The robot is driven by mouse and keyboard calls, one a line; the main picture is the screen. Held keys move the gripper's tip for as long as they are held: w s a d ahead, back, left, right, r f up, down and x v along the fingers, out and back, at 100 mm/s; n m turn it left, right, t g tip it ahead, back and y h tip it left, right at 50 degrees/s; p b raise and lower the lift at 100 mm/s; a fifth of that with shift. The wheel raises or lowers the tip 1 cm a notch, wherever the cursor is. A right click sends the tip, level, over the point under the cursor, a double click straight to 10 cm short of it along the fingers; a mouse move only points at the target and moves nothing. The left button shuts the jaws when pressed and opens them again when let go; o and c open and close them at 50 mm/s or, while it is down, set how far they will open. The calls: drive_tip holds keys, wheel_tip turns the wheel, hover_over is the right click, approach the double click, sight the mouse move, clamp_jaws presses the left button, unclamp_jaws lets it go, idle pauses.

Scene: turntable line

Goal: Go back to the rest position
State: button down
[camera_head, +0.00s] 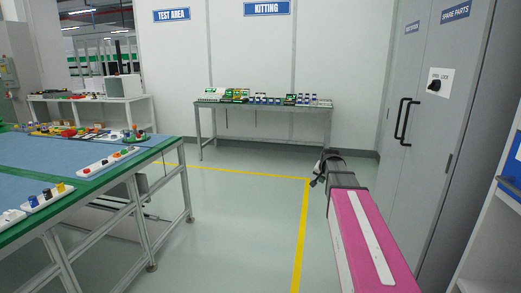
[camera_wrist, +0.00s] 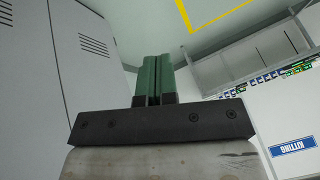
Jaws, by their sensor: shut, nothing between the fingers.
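My gripper (camera_wrist: 158,78) shows in the wrist view with its two green fingers side by side and touching. It is shut and empty, and nothing is near the fingertips. In the head view my arm reaches forward from the lower right over the floor, and the fingers cannot be made out there. The wrist view is upside down, with the kitting sign (camera_wrist: 292,143) inverted at the lower right.
Grey cabinet doors (camera_head: 425,95) stand close to the right of my arm. A workbench with a blue top (camera_head: 45,165) is on the left. The kitting table (camera_head: 265,105) stands at the back wall. The floor (camera_head: 235,215) between is clear, with yellow lines.

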drive_tip(key=s+a+f+n+g, duration=0.2)
drive_tip(key=s+f, duration=0.4)
drive_tip(key=s, duration=0.3)
drive_tip(key=s+a+f+n+g, duration=0.2)
drive_tip(key=s+a+f, duration=0.3)
drive_tip(key=s, duration=0.5)
drive_tip(key=s+a+f+n+g, duration=0.2)
drive_tip(key=s+a+f, duration=0.1)
drive_tip(key=s+f, duration=0.5)
drive_tip(key=shift+s+a, duration=0.2)
drive_tip(key=shift+s, duration=0.8)
drive_tip(key=shift+f, duration=0.1)
